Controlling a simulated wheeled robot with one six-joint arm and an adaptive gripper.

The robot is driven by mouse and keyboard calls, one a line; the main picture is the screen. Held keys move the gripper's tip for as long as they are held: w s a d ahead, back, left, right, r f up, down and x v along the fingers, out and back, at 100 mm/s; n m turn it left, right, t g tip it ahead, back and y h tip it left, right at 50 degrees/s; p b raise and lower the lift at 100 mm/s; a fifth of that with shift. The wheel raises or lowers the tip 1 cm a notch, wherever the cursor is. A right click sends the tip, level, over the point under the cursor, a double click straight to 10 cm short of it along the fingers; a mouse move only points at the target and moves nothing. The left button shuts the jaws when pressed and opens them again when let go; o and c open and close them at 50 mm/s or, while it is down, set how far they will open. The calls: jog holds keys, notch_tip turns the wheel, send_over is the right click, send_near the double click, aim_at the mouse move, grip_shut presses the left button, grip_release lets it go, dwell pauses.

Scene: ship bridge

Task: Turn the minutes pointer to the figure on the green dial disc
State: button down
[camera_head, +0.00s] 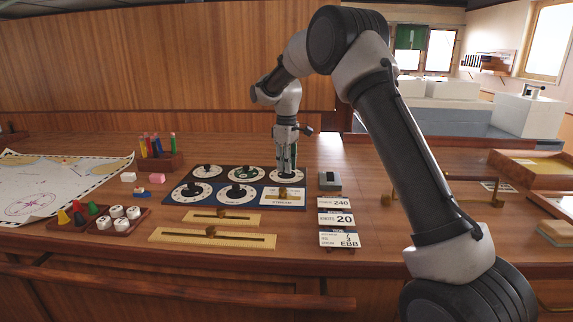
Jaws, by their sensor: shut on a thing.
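A dark board (173,196) on the wooden desk carries round dials with knob pointers in two rows. My gripper (287,168) points straight down over the back right dial (297,177). Its fingers are shut at that dial's centre, apparently on its knob, which they hide. The dial's face is mostly covered, so its pointer's direction cannot be told. The dial figures are too small to read.
Two brass slider tracks (222,217) lie in front of the board. A small grey device (330,180) stands close right of it. A chart (50,185), a rack of coloured tubes (160,158) and trays of pieces (118,219) are at the left.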

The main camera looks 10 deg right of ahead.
dwell(0.4)
jog(key=c, duration=1.3)
grip_release()
notch_tip(320, 180, up, 12)
